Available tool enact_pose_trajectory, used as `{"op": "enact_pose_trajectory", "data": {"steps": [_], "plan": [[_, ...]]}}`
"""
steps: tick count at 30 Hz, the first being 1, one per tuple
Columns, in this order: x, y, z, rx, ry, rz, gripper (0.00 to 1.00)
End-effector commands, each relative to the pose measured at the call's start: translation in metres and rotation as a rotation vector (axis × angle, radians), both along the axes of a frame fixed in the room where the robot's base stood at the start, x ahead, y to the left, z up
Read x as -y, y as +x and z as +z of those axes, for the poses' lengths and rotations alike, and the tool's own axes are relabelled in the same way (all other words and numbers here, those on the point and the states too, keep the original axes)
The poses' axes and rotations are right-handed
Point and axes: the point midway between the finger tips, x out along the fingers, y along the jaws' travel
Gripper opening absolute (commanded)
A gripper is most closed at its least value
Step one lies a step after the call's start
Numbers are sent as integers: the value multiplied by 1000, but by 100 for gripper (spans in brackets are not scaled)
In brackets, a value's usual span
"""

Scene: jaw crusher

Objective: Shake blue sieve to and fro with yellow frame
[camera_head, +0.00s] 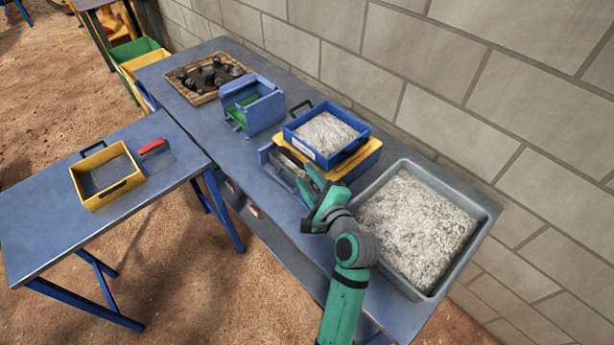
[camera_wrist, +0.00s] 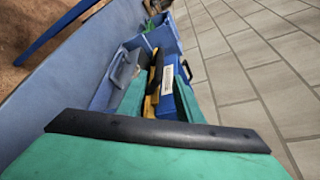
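The blue sieve (camera_head: 318,153), filled with grey gravel, sits level on the yellow frame (camera_head: 361,160) on the long bench. A black handle (camera_head: 298,108) shows at its far-left side. My gripper (camera_head: 314,181) is just in front of the sieve's near side. In the wrist view its two teal fingers stand apart, with a black bar (camera_wrist: 157,72) and part of the yellow frame (camera_wrist: 149,108) seen between them. Whether a finger touches the sieve (camera_wrist: 170,72) cannot be told. The sieve's near-side handle is largely hidden in the head view.
A grey tray of gravel (camera_head: 484,205) stands to the right. A blue box-shaped machine (camera_head: 263,112) and a wooden tray of dark stones (camera_head: 181,91) stand farther left. A yellow sieve (camera_head: 97,198) and a red-handled brush (camera_head: 153,147) lie on the left table. A block wall runs behind.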

Motion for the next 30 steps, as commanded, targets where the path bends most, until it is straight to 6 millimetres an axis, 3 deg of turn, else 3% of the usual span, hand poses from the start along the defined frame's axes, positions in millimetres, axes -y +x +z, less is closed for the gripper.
{"op": "enact_pose_trajectory", "data": {"steps": [17, 30], "plan": [[-5, 4, -1, 0, 1, 4, 33], [-35, 65, -15, 1, 1, 5, 33]]}}
